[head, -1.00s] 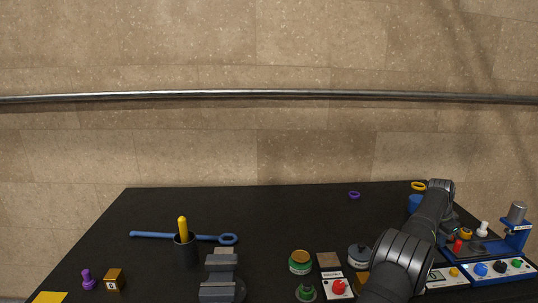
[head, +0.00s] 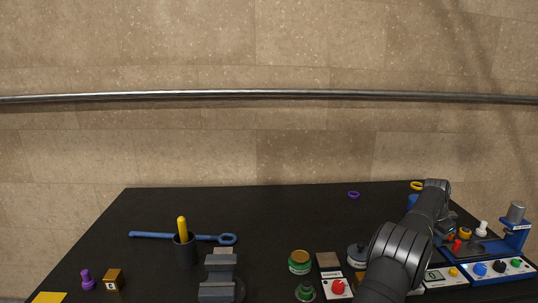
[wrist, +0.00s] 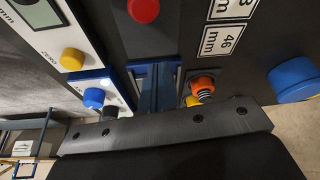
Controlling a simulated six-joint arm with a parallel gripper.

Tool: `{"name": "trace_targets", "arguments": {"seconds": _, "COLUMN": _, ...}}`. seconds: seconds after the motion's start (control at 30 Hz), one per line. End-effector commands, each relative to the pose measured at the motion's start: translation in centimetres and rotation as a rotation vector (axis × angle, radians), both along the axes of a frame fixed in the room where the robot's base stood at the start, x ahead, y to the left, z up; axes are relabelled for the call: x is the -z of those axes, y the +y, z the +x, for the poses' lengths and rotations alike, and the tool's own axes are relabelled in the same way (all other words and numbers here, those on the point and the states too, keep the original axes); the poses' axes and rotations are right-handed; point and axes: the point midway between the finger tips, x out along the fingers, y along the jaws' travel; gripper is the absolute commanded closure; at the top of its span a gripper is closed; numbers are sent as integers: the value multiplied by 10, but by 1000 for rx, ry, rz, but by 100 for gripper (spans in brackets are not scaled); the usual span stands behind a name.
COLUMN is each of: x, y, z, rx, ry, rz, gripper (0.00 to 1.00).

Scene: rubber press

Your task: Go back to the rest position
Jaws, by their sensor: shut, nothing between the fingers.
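My gripper (wrist: 159,85) shows in the wrist view as a dark bar with bolts and narrow fingers close together, shut and empty. In the head view my arm leans over the right side of the black table, and the gripper itself is hidden. The blue press (head: 515,238) with its grey cylinder stands at the far right. A control panel (head: 497,270) with coloured knobs lies in front of it. In the wrist view, a red button (wrist: 143,10), an orange-and-black part (wrist: 202,87) and a blue round part (wrist: 295,80) lie beyond the gripper.
A red-button box (head: 337,287) is near my arm. The back middle is mostly clear.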

Motion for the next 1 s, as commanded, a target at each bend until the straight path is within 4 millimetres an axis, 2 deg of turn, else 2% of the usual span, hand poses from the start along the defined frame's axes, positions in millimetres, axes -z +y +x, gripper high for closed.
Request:
{"name": "trace_targets", "arguments": {"seconds": 0.2, "x": 0, "y": 22, "z": 0, "rx": -2, "ry": 1, "rz": 1, "gripper": 100}}
{"name": "trace_targets", "arguments": {"seconds": 0.57, "x": -36, "y": 63, "z": -4, "rx": -1, "ry": -2, "rz": -3, "gripper": 100}}
{"name": "trace_targets", "arguments": {"seconds": 0.9, "x": -99, "y": 84, "z": -8, "rx": 1, "ry": -6, "rz": -7, "gripper": 100}}
{"name": "trace_targets", "arguments": {"seconds": 1.0, "x": -71, "y": 76, "z": -7, "rx": 1, "ry": 0, "rz": -1, "gripper": 100}}
